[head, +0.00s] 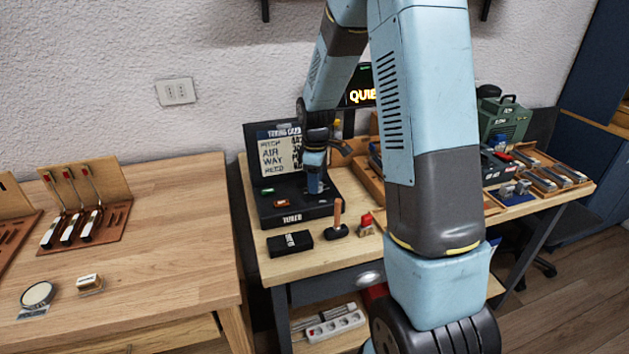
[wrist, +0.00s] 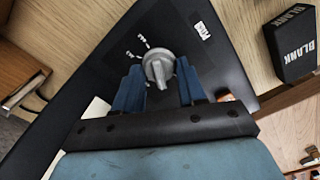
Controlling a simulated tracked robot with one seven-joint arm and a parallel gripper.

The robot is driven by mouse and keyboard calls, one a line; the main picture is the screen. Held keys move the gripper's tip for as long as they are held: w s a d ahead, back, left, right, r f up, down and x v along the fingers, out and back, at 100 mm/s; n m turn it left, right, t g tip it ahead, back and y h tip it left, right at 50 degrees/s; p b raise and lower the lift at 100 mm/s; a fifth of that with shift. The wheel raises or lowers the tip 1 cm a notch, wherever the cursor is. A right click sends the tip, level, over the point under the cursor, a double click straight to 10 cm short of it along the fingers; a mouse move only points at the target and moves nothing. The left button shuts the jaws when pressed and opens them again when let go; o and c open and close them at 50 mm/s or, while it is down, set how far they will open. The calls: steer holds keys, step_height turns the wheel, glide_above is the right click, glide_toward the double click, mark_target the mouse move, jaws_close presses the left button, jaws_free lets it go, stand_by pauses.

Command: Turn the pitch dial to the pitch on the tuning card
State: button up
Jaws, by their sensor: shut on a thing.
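The pitch dial (wrist: 158,66) is a round grey knob with a raised grip bar, on the black face of the tuner box. White marks beside it are too small to read. My gripper (wrist: 160,80) is shut on the dial, a blue finger on each side. In the head view my gripper (head: 315,184) reaches down onto the tuner box (head: 291,216) and hides the dial. The tuning card (head: 279,151) is in the raised lid, with lines for pitch, air, way and reed. My arm covers part of its right side, and I cannot read the pitch value surely.
A black block marked BLANK (head: 290,243) lies in front of the tuner; the wrist view shows it at upper right (wrist: 292,44). A mallet (head: 337,226) and a small red item (head: 366,221) are right of it. A green case (head: 503,119) stands at the back right.

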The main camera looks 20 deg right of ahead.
steer(key=shift+a, duration=0.1)
steer(key=shift+c, duration=1)
steer(key=m, duration=0.3)
steer(key=shift+w+m, duration=0.1)
steer(key=shift+m, duration=0.3)
steer(key=m, duration=0.3)
steer(key=shift+m, duration=0.3)
steer(key=m, duration=0.4)
steer(key=shift+d+m, duration=0.25)
steer(key=shift+m, duration=1.85)
